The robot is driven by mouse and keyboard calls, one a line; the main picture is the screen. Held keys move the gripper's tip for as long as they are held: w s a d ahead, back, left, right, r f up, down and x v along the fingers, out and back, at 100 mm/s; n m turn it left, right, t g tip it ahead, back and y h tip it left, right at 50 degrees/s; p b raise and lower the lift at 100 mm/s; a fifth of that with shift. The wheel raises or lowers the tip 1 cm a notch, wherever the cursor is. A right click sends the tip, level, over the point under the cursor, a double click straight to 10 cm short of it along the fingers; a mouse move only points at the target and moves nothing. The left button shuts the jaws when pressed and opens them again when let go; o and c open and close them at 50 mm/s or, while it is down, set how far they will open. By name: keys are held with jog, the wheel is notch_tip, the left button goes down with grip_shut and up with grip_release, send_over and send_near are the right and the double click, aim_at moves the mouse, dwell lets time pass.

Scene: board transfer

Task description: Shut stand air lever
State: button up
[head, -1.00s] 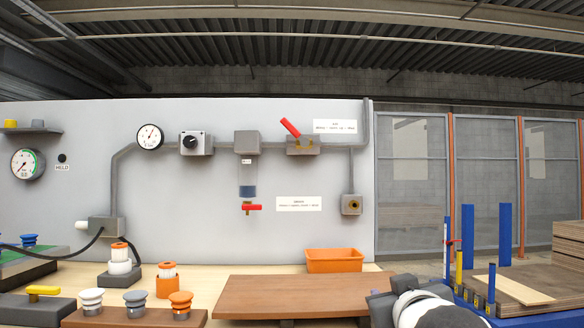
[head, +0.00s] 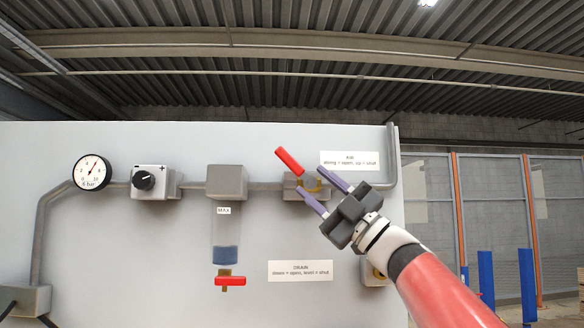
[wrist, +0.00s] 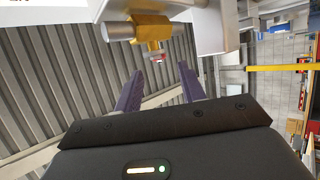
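The air lever (head: 289,161) is a red handle on a brass valve in the grey pipe, on the upper right of the panel. It slants up to the left, between along the pipe and straight up. My gripper (head: 311,181) is open in front of the valve, its two purple fingers pointing up-left. The fingertips are just right of and below the red handle, with nothing seen between them. Contact cannot be told.
The AIR label (head: 349,161) reads along = open, up = shut. A red drain lever (head: 230,281) sits level under the clear bowl. A regulator knob (head: 143,180) and a pressure gauge (head: 92,172) are to the left. Open space lies above the panel.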

aim_at(294, 165)
jog(key=p+x, duration=0.2)
jog(key=x, duration=0.5)
jog(key=shift+s, duration=0.2)
grip_shut()
